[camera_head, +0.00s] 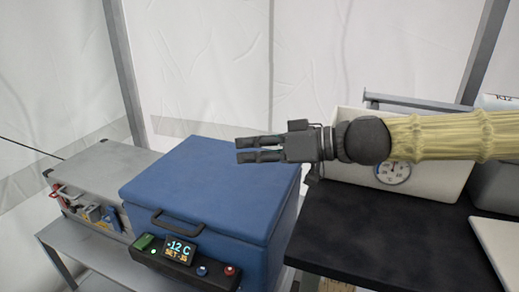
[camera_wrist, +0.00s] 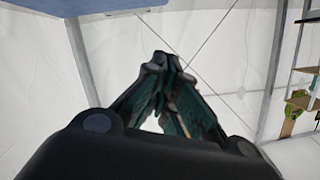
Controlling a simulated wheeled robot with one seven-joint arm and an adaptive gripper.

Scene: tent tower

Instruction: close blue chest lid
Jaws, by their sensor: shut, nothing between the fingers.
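The blue chest (camera_head: 268,238) stands left of the middle in the head view. Its blue lid (camera_head: 205,187) lies down flat over the box, with a dark handle (camera_head: 172,222) at its front edge. A panel (camera_head: 182,252) on the front reads -12 C. My gripper (camera_head: 238,150) is shut and empty, and points left. In the head view it overlaps the back right part of the lid and appears to be above it. The wrist view shows the closed fingers (camera_wrist: 160,62) with a blue surface (camera_wrist: 75,5) at the top edge.
A grey metal case (camera_head: 100,170) with tools at its front stands left of the chest on a grey bench. A white box with a round dial (camera_head: 392,172) stands at right, behind a dark tabletop (camera_head: 370,230). White tent walls and grey poles stand behind.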

